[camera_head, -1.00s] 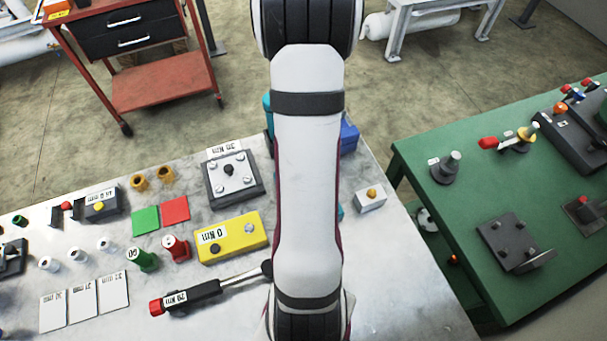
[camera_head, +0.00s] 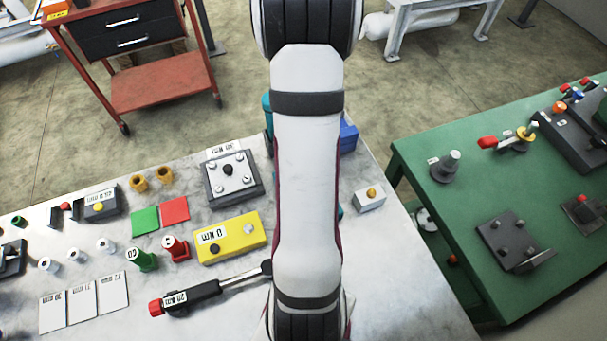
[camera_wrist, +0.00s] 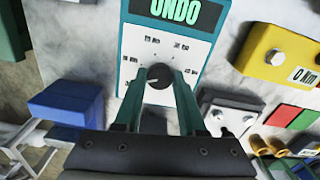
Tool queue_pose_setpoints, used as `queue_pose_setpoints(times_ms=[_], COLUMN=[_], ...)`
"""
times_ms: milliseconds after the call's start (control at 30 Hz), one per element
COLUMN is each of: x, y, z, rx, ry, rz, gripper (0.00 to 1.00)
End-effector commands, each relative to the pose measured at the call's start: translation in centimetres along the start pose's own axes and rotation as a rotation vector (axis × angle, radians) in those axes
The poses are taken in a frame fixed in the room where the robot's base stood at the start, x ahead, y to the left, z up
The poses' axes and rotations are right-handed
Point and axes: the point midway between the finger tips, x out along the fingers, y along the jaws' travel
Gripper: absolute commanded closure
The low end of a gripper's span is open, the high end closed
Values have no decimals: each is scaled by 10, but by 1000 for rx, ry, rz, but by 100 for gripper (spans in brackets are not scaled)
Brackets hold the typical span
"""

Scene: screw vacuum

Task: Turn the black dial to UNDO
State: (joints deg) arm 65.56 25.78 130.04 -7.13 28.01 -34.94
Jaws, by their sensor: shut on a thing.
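The black dial (camera_wrist: 160,75) sits on the white face of a teal panel (camera_wrist: 193,50) in the wrist view. A display (camera_wrist: 172,9) at the panel's top edge reads UNDO in green letters. Small dark labels surround the dial, too small to read. My gripper (camera_wrist: 160,83) has its two green fingers on either side of the dial and is shut on it. A small light mark shows at the dial's left side. In the head view my arm covers the dial and most of the panel; teal edges (camera_head: 267,106) show beside the arm.
A yellow box (camera_head: 231,238) and a grey plate box (camera_head: 232,178) stand left of my arm on the grey table. A small white box with an orange button (camera_head: 370,199) is on the right. A blue box (camera_wrist: 68,103) is left of the panel in the wrist view.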

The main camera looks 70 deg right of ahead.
Motion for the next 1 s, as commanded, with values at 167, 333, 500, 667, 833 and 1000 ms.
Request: queue_pose_setpoints(times_ms=[167,333,500,667,833,1000], x=[-1,-1,-1,-1,-1,-1], y=[0,1,1,1,1,1], z=[0,-1,-1,-1,-1,-1], rx=[-106,-178,-220,-236,-239,-239], ry=[2,2,2,2,2,2], rz=[1,1,1,1,1,1], gripper=[100,100,100,100,100,100])
